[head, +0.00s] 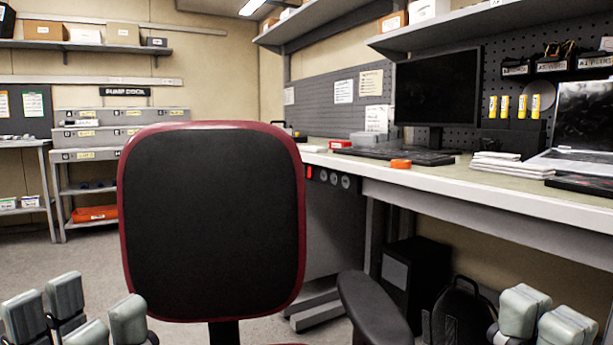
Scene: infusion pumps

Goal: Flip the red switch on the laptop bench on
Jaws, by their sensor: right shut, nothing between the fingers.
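The red switch (309,172) is a small red rocker on the front of the bench, at the left end of a panel with several round sockets. It shows just right of the chair back; I cannot tell its position. The bench (455,195) carries an open laptop (580,130) at the far right. My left gripper (76,318) is at the bottom left, its fingers apart and empty, far from the switch. My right gripper (544,318) is at the bottom right, shut and empty, below the bench front and away from the switch.
A black and red chair (212,220) stands directly ahead, its armrest (372,310) below the switch area. A black box (415,278) and backpack (463,310) are under the bench. A pump dock rack (110,120) stands at the back left. Floor is open at left.

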